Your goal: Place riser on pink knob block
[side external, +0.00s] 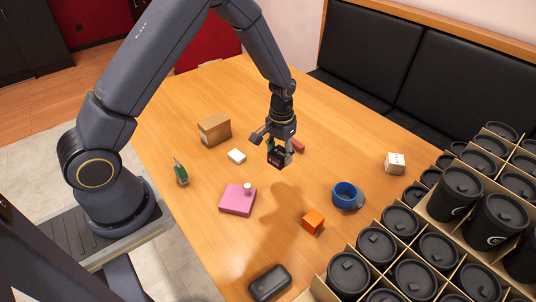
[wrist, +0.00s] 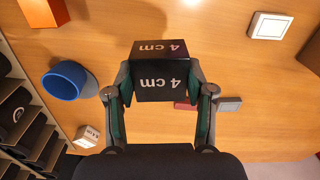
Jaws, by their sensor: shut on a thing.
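The riser, a black block marked "4 cm" (wrist: 166,80), is held between the two fingers of my gripper (wrist: 163,92) in the wrist view. In the side view the dark riser (side external: 277,158) hangs above the table under my gripper (side external: 280,146). The pink knob block (side external: 238,203), a flat pink slab with a small pale knob (side external: 248,189) on top, lies on the table to the lower left of the riser. They are apart. The pink block is not seen in the wrist view.
Lidded black cups in dividers (side external: 420,251) fill the right front.

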